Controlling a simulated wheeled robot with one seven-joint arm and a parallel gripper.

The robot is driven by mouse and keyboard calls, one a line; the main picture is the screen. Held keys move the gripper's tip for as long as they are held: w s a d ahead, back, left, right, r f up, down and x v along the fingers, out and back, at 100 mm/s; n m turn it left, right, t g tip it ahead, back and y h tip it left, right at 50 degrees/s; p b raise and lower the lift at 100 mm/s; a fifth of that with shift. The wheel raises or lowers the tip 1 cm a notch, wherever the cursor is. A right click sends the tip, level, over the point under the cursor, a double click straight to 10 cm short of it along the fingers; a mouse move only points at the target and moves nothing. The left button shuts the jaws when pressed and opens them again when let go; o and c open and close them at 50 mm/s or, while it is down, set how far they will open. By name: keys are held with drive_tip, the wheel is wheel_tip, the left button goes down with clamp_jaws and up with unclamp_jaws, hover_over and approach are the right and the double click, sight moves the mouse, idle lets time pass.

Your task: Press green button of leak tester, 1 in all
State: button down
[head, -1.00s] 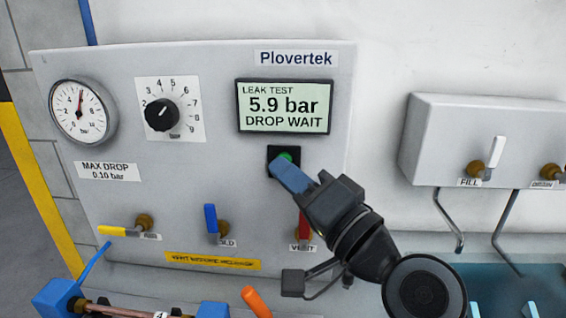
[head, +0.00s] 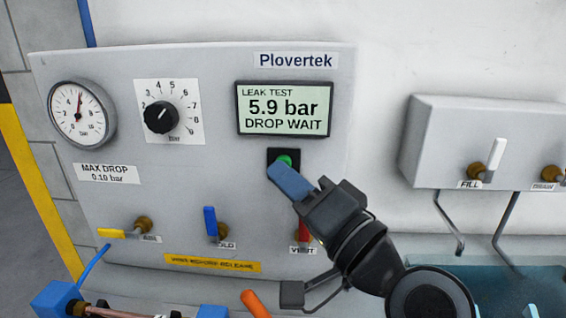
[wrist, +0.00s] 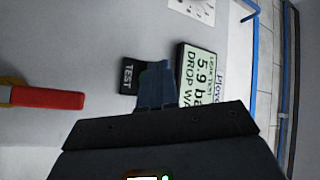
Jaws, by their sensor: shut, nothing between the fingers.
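The leak tester (head: 110,230) is a grey panel with a display (head: 285,108) reading "LEAK TEST 5.9 bar DROP WAIT". The green button (head: 284,158) sits in a black square plate below the display, partly covered by my fingers in the head view. My gripper (head: 277,174) is shut and empty, its blue fingertips just in front of the lower part of the button plate. I cannot tell whether they touch the button. In the wrist view the blue fingers (wrist: 155,85) overlap the black plate marked TEST (wrist: 129,75), and the button itself is hidden.
The panel bears a gauge (head: 80,114), a black dial (head: 161,117), and yellow (head: 112,233), blue (head: 211,223) and red (head: 304,230) lever valves. The red lever is close beside my gripper. A grey box with a FILL valve (head: 495,153) is at right. An orange handle (head: 256,303) is at bottom.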

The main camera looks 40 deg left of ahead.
drive_tip(key=shift+s+d, duration=0.1)
drive_tip(key=s, duration=0.1)
drive_tip(key=s+d, duration=0.1)
drive_tip(key=s+d+p, duration=0.1)
drive_tip(key=s, duration=0.1)
drive_tip(key=shift+s+d+f, duration=0.1)
drive_tip(key=shift+d, duration=0.15)
idle(0.3)
idle(0.8)
